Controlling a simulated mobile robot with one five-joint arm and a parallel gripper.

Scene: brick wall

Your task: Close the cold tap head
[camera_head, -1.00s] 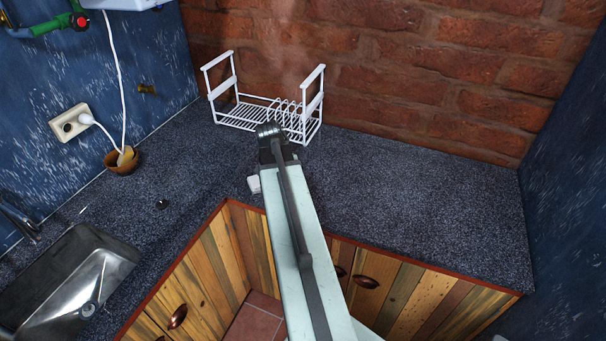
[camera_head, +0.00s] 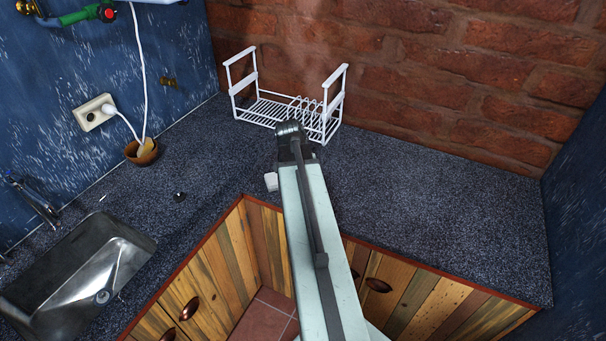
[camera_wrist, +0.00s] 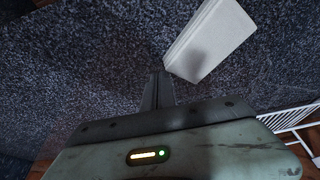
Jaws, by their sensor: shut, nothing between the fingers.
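A metal tap (camera_head: 35,200) stands behind the steel sink (camera_head: 88,268) at the left edge of the head view. It is partly cut off by the frame, and I cannot tell a cold tap head or its position. My gripper (camera_wrist: 158,76) shows in the wrist view with its narrow dark fingers together and empty, above the dark speckled counter. In the head view my arm hides the gripper. It is far to the right of the tap, near the white rack.
A white wire rack (camera_head: 262,106) stands on the counter (camera_head: 430,215) by the brick wall. A pale block (camera_wrist: 212,42) lies near my fingers. A brown pot (camera_head: 142,157) stands below a wall socket (camera_head: 95,113). A green pipe (camera_head: 78,16) has a red knob. The right counter is clear.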

